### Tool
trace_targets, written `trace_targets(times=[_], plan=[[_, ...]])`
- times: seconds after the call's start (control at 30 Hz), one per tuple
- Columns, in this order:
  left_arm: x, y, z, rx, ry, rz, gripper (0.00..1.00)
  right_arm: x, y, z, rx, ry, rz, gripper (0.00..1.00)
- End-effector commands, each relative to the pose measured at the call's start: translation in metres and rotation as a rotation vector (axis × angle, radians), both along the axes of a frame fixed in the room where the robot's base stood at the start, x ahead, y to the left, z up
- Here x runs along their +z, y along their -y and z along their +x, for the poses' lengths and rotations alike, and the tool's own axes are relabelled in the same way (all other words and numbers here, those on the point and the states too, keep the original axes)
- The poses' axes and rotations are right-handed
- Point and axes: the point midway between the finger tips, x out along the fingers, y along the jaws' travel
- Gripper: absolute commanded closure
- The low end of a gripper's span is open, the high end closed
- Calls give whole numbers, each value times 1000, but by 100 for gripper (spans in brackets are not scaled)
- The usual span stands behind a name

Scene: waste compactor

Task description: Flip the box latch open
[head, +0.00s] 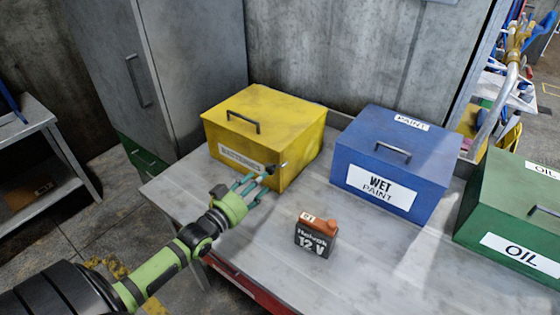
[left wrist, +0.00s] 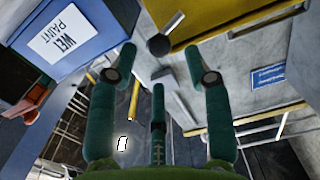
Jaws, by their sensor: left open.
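The yellow box (head: 264,125) stands at the back left of the table, its lid down with a handle on top. A small dark latch knob (head: 283,165) shows on its front near the right corner. In the left wrist view the round knob (left wrist: 158,45) sits on a grey bar at the edge of the yellow box (left wrist: 225,18). My left gripper (head: 256,181) is open and empty in front of the box's label. In the wrist view its green fingers (left wrist: 165,70) stand on either side of the knob's line, with the knob just beyond the fingertips. My right gripper is out of view.
A blue wet paint box (head: 392,163) and a green oil box (head: 512,215) stand to the right on the table (head: 400,265). A 12 V battery (head: 316,236) stands in front, right of my left gripper. A grey cabinet (head: 170,75) stands behind left.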

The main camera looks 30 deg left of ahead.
Motion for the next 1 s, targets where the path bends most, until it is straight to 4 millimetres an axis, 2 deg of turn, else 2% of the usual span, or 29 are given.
trace_targets(times=[0.17,0.43,0.6,0.77,0.9,0.97,1.0], plan=[[3,1,20,1,5,0,50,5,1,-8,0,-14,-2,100],[2,4,56,0,4,1,50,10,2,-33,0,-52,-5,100],[0,5,66,0,1,1,50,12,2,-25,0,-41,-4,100],[0,6,68,-1,1,1,50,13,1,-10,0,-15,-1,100],[0,6,68,-1,1,1,50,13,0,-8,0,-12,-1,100],[0,6,68,-1,1,1,74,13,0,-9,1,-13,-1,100],[0,6,68,-1,1,1,90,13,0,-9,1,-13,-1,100]])
